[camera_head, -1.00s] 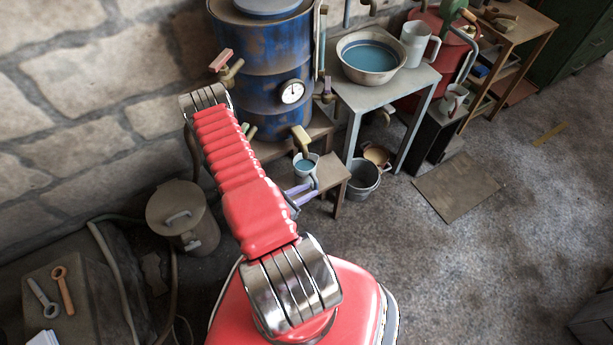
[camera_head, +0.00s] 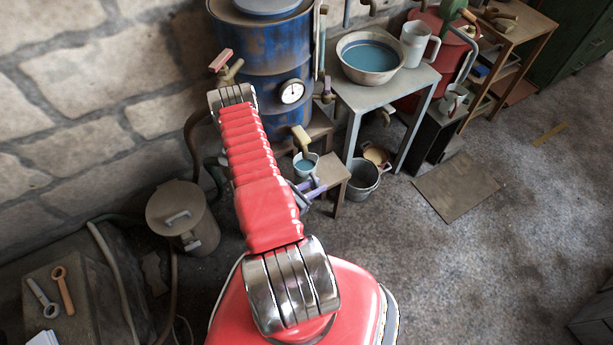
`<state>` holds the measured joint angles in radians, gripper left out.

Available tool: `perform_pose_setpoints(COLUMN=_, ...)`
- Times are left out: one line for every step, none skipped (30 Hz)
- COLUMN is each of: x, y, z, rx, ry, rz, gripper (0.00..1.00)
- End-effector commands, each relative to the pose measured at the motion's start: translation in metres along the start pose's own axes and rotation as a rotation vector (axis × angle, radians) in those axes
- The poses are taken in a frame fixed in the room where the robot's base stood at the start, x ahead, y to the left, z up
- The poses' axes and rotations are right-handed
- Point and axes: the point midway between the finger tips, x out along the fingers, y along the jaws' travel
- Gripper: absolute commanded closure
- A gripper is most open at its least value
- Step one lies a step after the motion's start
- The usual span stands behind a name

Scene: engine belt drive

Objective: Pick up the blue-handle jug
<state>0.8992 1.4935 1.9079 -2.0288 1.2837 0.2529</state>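A small pale jug (camera_head: 304,166) with blue liquid in it stands on a low wooden stool under a brass tap (camera_head: 303,141). I cannot make out a blue handle on it at this size. My gripper (camera_head: 311,190) shows as purplish fingers just below the jug in the picture, partly hidden behind my red arm. I cannot tell whether the fingers touch the jug. Nothing is clearly held between them. Two other jugs are in view: a large white one (camera_head: 414,46) with a pale handle on the grey table, and a smaller one (camera_head: 453,99) further right.
The blue drum (camera_head: 268,60) with a gauge stands behind the stool (camera_head: 333,174). A basin (camera_head: 371,58) of blue liquid sits on the grey table (camera_head: 409,80). A bucket (camera_head: 363,180) stands right of the stool. Open floor lies to the right.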

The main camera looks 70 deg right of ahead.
Motion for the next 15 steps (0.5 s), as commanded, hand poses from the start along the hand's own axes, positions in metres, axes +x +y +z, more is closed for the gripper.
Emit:
perform_pose_setpoints(x=0.007, y=0.000, z=0.001, rx=0.001, ry=0.000, rz=-0.002, gripper=0.77)
perform_pose_setpoints(x=0.011, y=0.000, z=0.001, rx=0.001, ry=0.000, rz=-0.002, gripper=0.77)
perform_pose_setpoints(x=0.015, y=0.001, z=0.002, rx=0.001, ry=0.000, rz=-0.003, gripper=0.77)
perform_pose_setpoints(x=0.019, y=0.001, z=0.002, rx=0.001, ry=0.000, rz=-0.003, gripper=0.77)
perform_pose_setpoints(x=0.022, y=0.000, z=0.001, rx=0.001, ry=0.000, rz=-0.003, gripper=0.77)
perform_pose_setpoints(x=0.027, y=0.001, z=0.001, rx=0.001, ry=0.000, rz=-0.002, gripper=0.77)
perform_pose_setpoints(x=0.029, y=0.001, z=0.001, rx=0.001, ry=0.000, rz=-0.002, gripper=0.77)
perform_pose_setpoints(x=0.032, y=0.001, z=0.001, rx=0.000, ry=0.000, rz=-0.002, gripper=0.77)
perform_pose_setpoints(x=0.034, y=0.001, z=0.002, rx=0.000, ry=0.000, rz=-0.002, gripper=0.77)
perform_pose_setpoints(x=0.036, y=0.001, z=0.002, rx=-0.001, ry=0.000, rz=-0.001, gripper=0.77)
perform_pose_setpoints(x=0.037, y=0.002, z=0.002, rx=-0.001, ry=0.000, rz=0.000, gripper=0.77)
perform_pose_setpoints(x=0.037, y=0.002, z=0.002, rx=-0.001, ry=0.000, rz=0.001, gripper=0.77)
perform_pose_setpoints(x=0.037, y=0.002, z=0.001, rx=-0.001, ry=0.000, rz=0.001, gripper=0.77)
perform_pose_setpoints(x=0.037, y=0.002, z=0.002, rx=-0.001, ry=0.000, rz=0.001, gripper=0.77)
perform_pose_setpoints(x=0.037, y=0.002, z=0.001, rx=-0.001, ry=0.000, rz=0.001, gripper=0.77)
